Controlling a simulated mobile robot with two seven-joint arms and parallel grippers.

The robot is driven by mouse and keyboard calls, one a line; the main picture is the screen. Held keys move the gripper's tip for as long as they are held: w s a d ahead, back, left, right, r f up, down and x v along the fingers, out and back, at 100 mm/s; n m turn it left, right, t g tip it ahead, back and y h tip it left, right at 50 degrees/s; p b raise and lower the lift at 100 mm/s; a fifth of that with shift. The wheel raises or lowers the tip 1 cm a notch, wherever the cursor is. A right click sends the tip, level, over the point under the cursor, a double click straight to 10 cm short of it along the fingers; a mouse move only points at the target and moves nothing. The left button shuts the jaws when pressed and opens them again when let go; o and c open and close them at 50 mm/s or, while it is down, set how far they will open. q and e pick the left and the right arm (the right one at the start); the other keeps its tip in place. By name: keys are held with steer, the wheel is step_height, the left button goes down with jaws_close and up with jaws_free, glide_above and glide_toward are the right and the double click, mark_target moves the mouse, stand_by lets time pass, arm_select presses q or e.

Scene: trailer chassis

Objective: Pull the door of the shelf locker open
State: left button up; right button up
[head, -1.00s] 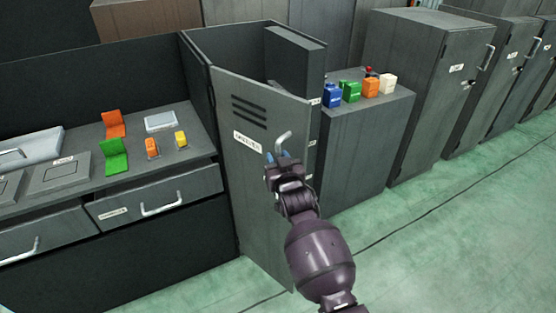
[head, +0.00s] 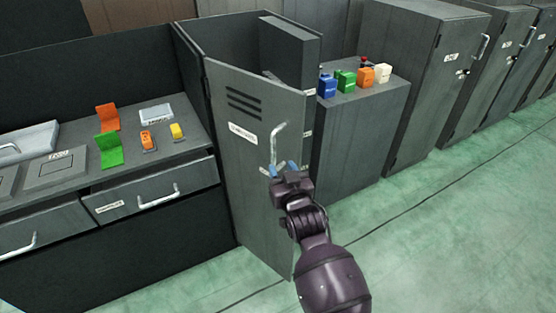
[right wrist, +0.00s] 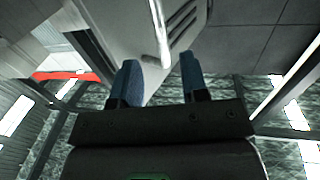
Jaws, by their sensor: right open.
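The shelf locker (head: 200,85) is a dark grey box with an open top. Its door (head: 240,175) stands swung partly open, with vent slots, a white label and a bent metal handle (head: 277,139). My right gripper (head: 280,167) is open, its blue fingertips just below the handle in the head view. In the right wrist view the two blue fingers (right wrist: 160,80) are apart with nothing between them, and the handle (right wrist: 160,35) shows just beyond them, near the door's slots. I cannot tell if a fingertip touches the handle. My left gripper is not in view.
A counter with drawers (head: 150,190) stands left of the door, holding small orange, green and yellow items. More closed lockers (head: 425,90) line the right. The green floor (head: 440,240) in front is clear.

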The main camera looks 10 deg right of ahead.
steer(key=shift+s+d, duration=0.15)
steer(key=shift+s, duration=1.1)
